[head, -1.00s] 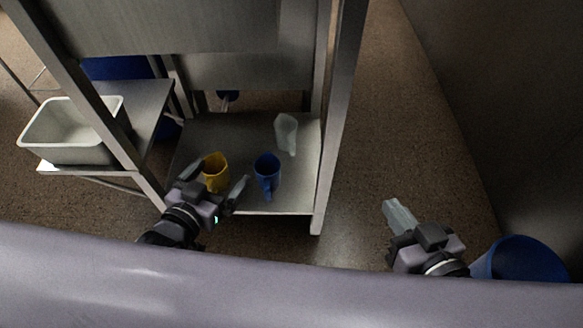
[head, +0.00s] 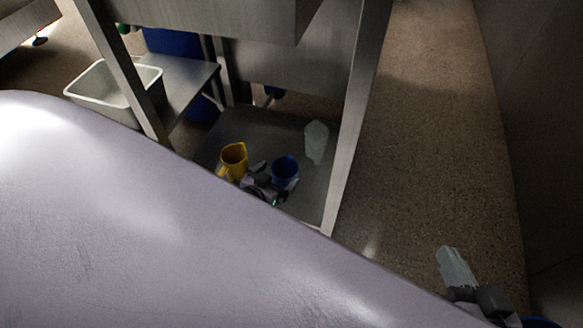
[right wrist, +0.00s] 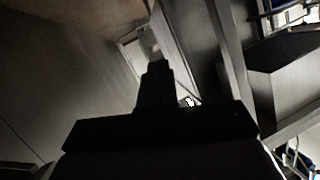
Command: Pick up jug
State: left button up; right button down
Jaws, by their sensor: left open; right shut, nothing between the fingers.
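Three jugs stand on the low metal shelf (head: 212,150) in the head view: a yellow jug (head: 235,158) at left, a blue jug (head: 286,168) to its right, and a clear jug (head: 316,141) farther back. My left gripper (head: 272,178) is open at the blue jug, between it and the yellow jug. My own body covers much of it, and I cannot tell whether it touches the blue jug. My right gripper (head: 456,268) is shut and empty over the floor at lower right. Its dark closed fingers also show in the right wrist view (right wrist: 156,72).
Metal posts (head: 357,120) frame the low shelf on both sides, with a metal panel (head: 290,68) above it. Bare floor (head: 430,150) lies to the right. A blue container (head: 540,322) shows at the lower right edge.

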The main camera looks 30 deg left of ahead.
aim_at(291, 162)
pick_arm(q)
jog(key=b+x, duration=0.4)
jog(key=x, duration=0.1)
jog(key=shift+w+a+f, duration=0.2)
jog(key=shift+w+f, duration=0.05)
jog(key=shift+f, duration=0.05)
jog(key=shift+w, duration=0.4)
pick_arm(e)
jog(key=shift+s+d+n+t+h, duration=0.25)
jog(key=shift+d+n+t, duration=0.2)
jog(key=shift+d, duration=0.2)
jog(key=shift+s+d+n+t+h, duration=0.2)
jog(key=shift+d+n+t, duration=0.15)
jog(key=shift+d+t, duration=0.25)
pick_arm(q)
jog(key=c, duration=1.1)
